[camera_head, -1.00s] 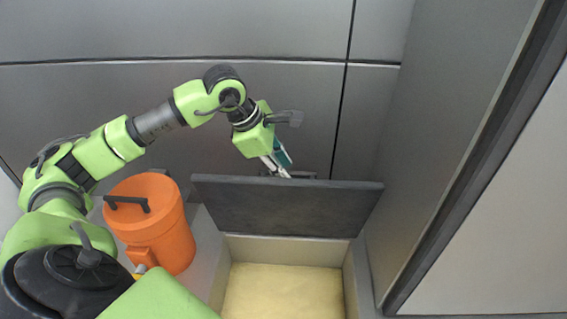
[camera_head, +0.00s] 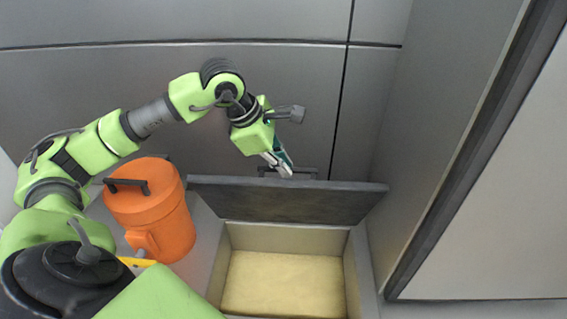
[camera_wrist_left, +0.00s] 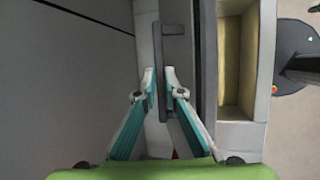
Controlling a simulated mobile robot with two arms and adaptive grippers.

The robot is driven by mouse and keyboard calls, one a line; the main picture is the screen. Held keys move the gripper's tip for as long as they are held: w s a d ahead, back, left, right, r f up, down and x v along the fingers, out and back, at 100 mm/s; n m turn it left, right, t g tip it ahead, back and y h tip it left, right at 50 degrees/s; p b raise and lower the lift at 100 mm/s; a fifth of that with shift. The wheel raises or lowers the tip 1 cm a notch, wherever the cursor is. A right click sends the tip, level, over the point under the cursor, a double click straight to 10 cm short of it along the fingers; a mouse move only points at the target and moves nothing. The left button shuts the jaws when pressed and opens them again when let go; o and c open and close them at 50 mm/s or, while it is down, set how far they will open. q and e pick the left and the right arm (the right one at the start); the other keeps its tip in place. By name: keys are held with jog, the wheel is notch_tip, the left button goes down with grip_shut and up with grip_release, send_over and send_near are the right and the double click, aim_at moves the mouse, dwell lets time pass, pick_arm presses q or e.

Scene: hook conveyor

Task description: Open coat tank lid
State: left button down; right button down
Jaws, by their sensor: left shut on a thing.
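The coat tank lid (camera_head: 285,203) is a dark grey panel standing raised at the back edge of the tank. Its dark bar handle (camera_head: 312,171) shows just above the lid's top edge. The tank (camera_head: 222,284) is open below it, with a pale yellow surface inside. My left gripper (camera_head: 281,166) is behind the lid's top edge, shut on the handle. In the left wrist view, the fingers (camera_wrist_left: 162,80) close around the handle (camera_wrist_left: 157,65), and the lid (camera_wrist_left: 204,75) is beside it. My right gripper is not in view.
An orange drum-shaped container (camera_head: 165,222) with a black handle stands left of the tank, close to my left arm. A grey panelled wall (camera_head: 150,85) rises behind the lid. A tall grey panel (camera_head: 440,120) bounds the right side.

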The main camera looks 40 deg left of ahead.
pick_arm(q)
jog(key=shift+s+d+f, duration=0.2)
jog(key=shift+s+d, duration=0.35)
jog(key=shift+s, duration=0.3)
jog(key=shift+w+a, duration=0.15)
jog(key=c, duration=2.2)
grip_release()
jog(key=shift+o, duration=0.2)
jog(key=v, duration=1.2)
